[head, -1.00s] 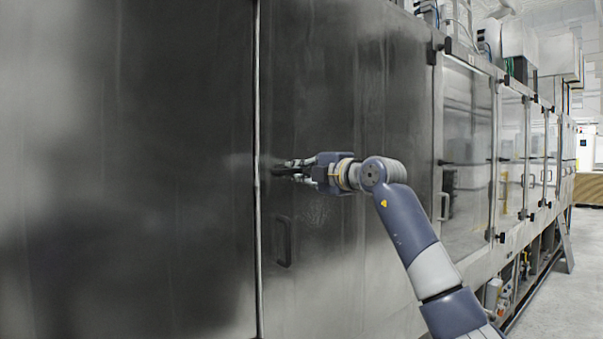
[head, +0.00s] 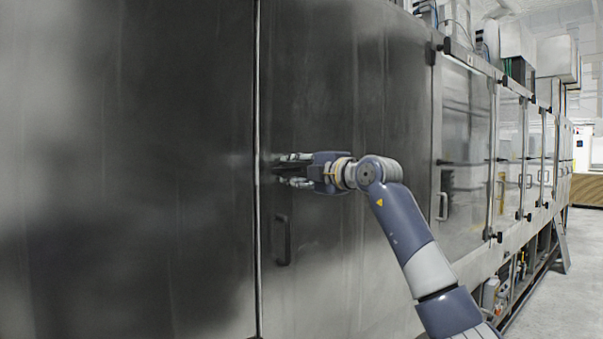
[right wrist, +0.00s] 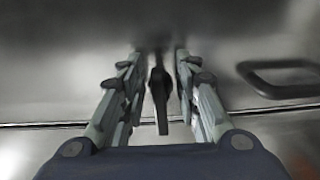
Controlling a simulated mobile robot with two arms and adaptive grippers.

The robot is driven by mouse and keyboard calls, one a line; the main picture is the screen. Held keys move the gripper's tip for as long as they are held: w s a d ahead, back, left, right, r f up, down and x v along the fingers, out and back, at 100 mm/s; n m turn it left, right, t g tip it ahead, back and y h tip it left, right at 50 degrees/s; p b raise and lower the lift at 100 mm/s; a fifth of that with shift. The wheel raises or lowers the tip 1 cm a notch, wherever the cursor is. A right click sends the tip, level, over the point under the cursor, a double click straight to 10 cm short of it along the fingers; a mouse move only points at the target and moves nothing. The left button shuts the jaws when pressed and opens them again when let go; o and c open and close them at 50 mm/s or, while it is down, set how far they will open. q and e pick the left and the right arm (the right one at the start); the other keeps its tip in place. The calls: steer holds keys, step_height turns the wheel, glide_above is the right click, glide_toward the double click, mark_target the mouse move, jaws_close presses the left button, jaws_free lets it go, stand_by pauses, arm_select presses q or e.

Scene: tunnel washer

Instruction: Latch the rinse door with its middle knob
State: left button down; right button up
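The rinse door (head: 345,95) is the dark steel panel right of a vertical seam in the head view, and it looks closed against its neighbour. Its middle knob (right wrist: 160,88) is a black, elongated piece in the right wrist view, its end overlapping the seam line in the picture. My right gripper (head: 284,171) is at the door near the seam, above the handle. In the right wrist view its open fingers (right wrist: 158,80) stand on either side of the knob, with visible gaps; I cannot tell any contact. In the head view the fingers mostly hide the knob. My left gripper is out of view.
A black bar handle (head: 284,241) sits on the door below the gripper; it also shows at the right of the right wrist view (right wrist: 280,78). Glass doors (head: 467,150) with handles continue to the right. Free floor (head: 560,300) lies at the lower right.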

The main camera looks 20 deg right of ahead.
steer(key=shift+s+d, duration=0.5)
steer(key=shift+s, duration=0.1)
steer(key=v, duration=1)
steer(key=shift+s+a, duration=0.25)
steer(key=shift+a, duration=0.05)
